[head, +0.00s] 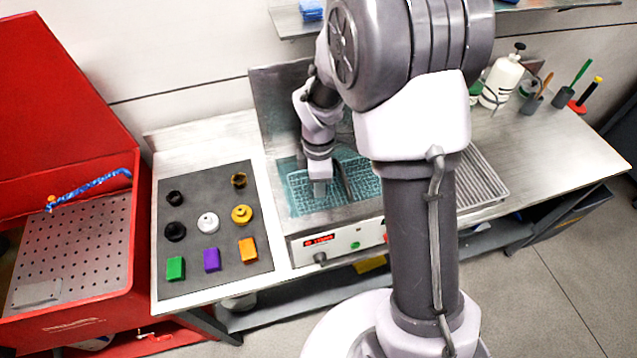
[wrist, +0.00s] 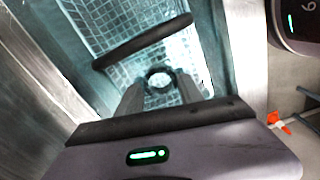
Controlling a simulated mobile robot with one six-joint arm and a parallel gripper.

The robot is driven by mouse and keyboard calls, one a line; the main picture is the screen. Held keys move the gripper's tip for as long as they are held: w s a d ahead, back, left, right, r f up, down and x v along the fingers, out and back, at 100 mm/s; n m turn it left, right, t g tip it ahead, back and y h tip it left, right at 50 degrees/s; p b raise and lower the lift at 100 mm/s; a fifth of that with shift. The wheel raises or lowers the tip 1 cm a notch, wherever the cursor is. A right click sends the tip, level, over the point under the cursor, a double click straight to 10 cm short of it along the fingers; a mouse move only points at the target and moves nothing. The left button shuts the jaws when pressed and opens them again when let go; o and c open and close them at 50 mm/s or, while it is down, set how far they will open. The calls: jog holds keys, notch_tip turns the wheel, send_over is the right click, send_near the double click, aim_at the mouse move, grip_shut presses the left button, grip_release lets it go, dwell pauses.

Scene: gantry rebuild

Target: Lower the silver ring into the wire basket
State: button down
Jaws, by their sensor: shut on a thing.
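The wire basket (head: 352,171) is a pale mesh sitting in the teal liquid of the open steel tank (head: 290,188). Its mesh also fills the upper middle of the wrist view (wrist: 98,22), with a dark handle bar (wrist: 142,41) crossing above the fingertips. My gripper (head: 320,192) points down over the left part of the basket. In the wrist view my gripper (wrist: 160,90) is shut on the silver ring (wrist: 158,68), which shows between the fingertips against the mesh. The ring is hidden in the head view. I cannot tell its exact height over the basket floor.
A grey mat (head: 215,272) with several small coloured parts lies left of the tank. A red washing bin (head: 75,312) stands farther left. A ribbed drain rack (head: 480,185) is right of the tank. A white bottle (head: 500,82) and brushes stand at the back right.

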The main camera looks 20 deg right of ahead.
jog(key=shift+f+b, duration=1.85)
jog(key=shift+f, duration=0.6)
dwell(0.8)
jog(key=c, duration=0.7)
grip_release()
jog(key=shift+r, duration=0.1)
notch_tip(320, 180, up, 17)
jog(key=p, duration=0.5)
jog(key=s+a+f+m+t+b, duration=0.1)
jog(key=s+m+t+b, duration=0.1)
jog(key=s+m+b, duration=0.4)
jog(key=s+a+f+m+t+y+b, duration=0.1)
jog(key=s+f+m+t+b, duration=0.1)
jog(key=s+m+b, duration=0.3)
jog(key=s+a+f+m+t+y+b, duration=0.1)
jog(key=s+a+f+m+b, duration=0.1)
jog(key=s+m+b, duration=0.4)
jog(key=shift+s+f+m+t+b, duration=0.2)
jog(key=shift+s+m, duration=0.3)
jog(key=shift+m, duration=0.3)
jog(key=shift+s+f+m+t+b, duration=0.1)
jog(key=shift+s+m+t+b, duration=0.1)
jog(key=shift+s+m, duration=0.45)
